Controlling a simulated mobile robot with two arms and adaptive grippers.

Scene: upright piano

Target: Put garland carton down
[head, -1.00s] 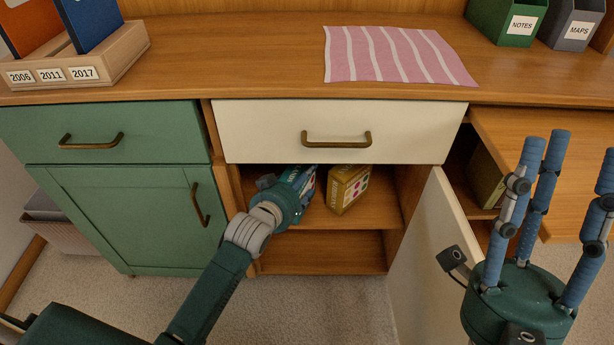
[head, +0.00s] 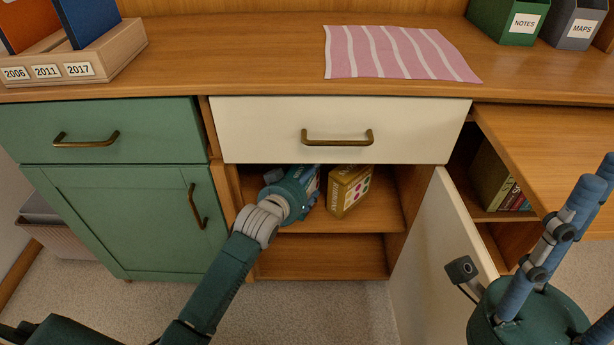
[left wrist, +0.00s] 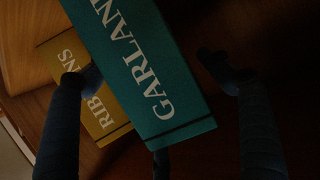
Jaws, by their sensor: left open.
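The teal garland carton (left wrist: 150,75) fills the middle of the left wrist view, its lettering running along its face. The dark fingers of my left gripper (left wrist: 152,72) stand on either side of it, with a gap visible on the right. In the head view my left gripper (head: 303,188) reaches into the open middle compartment and mostly hides the carton. Whether the carton's base rests on the shelf (head: 372,217) is hidden. My right gripper (head: 598,180) is at the right edge, partly cut off, its fingers spread and empty.
A yellow ribbons carton (head: 348,190) stands just right of my left gripper; it also shows in the left wrist view (left wrist: 75,65). The cream drawer (head: 250,130) is shut above. An open cream door (head: 430,245) stands to the right. Books (head: 492,180) sit in the right compartment.

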